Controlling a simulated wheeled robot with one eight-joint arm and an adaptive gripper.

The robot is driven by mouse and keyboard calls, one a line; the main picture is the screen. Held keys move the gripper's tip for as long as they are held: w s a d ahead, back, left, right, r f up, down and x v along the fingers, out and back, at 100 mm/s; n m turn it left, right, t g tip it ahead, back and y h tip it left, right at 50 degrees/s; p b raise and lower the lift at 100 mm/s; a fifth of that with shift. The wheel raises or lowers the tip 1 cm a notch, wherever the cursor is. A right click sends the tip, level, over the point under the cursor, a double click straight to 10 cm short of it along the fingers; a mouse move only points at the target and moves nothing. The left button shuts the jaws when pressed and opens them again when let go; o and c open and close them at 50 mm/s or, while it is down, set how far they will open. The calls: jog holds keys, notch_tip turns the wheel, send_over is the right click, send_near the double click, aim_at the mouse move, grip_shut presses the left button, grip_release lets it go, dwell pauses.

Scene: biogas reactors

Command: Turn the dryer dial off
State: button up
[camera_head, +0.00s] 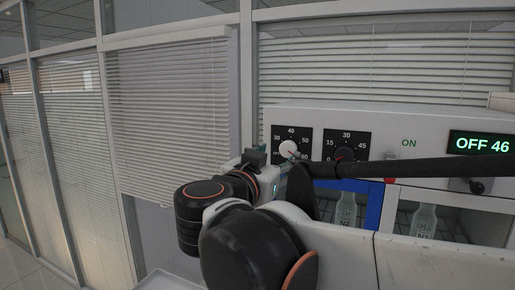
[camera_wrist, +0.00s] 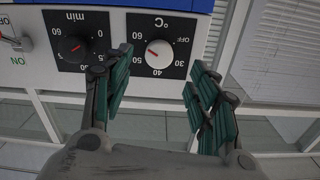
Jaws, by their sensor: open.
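The white temperature dial (camera_wrist: 159,53), marked °C, sits on a black square panel on the dryer front. In the wrist view it is upside down, with its red pointer toward the 50–60 side, away from OFF. It also shows in the head view (camera_head: 289,148), partly covered by my arm. My gripper (camera_wrist: 160,62) is open, with its green-padded fingers on either side of the dial in the wrist view. I cannot tell whether they touch it. The fingers are hard to make out in the head view.
A black minute dial (camera_wrist: 73,49) is beside the white dial, close to one finger. A green display (camera_head: 482,144) reads "OFF 46". A blind-covered glass wall (camera_head: 170,115) stands at left.

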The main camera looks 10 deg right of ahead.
aim_at(287, 151)
jog(key=p+x, duration=0.1)
jog(key=x, duration=0.6)
jog(key=shift+w+d+p, duration=0.1)
jog(key=shift+p, duration=0.2)
jog(key=c, duration=1.1)
